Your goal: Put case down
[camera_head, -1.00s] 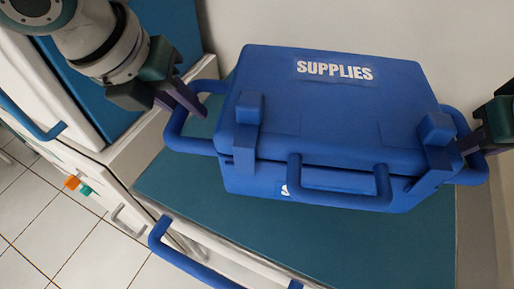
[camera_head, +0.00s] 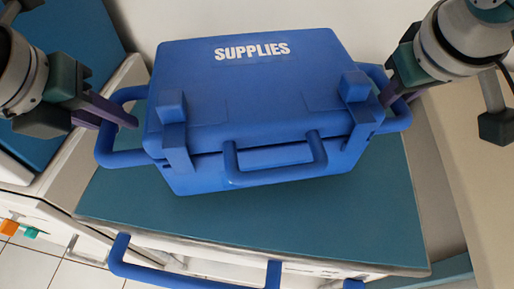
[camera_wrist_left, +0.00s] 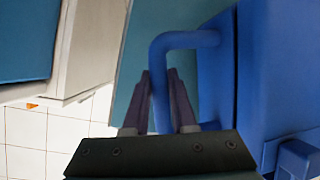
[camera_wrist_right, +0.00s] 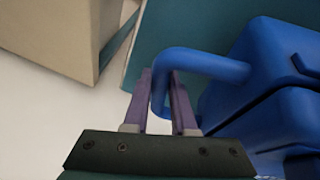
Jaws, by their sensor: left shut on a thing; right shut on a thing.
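The blue case (camera_head: 255,100), marked SUPPLIES on its lid, is closed and upright over the teal cart top (camera_head: 260,225). I cannot tell whether its bottom touches that surface. My left gripper (camera_head: 120,112) is shut on the case's left side handle (camera_head: 105,148); in the left wrist view the fingers straddle that handle (camera_wrist_left: 160,75). My right gripper (camera_head: 393,95) is shut on the right side handle (camera_head: 403,120); in the right wrist view its fingers sit on either side of that handle (camera_wrist_right: 200,62).
The teal top is bare in front of the case. A blue rail handle (camera_head: 190,278) runs along the cart's front. White cabinetry with a blue panel (camera_head: 75,30) stands at the left, and a beige unit (camera_head: 470,150) stands at the right.

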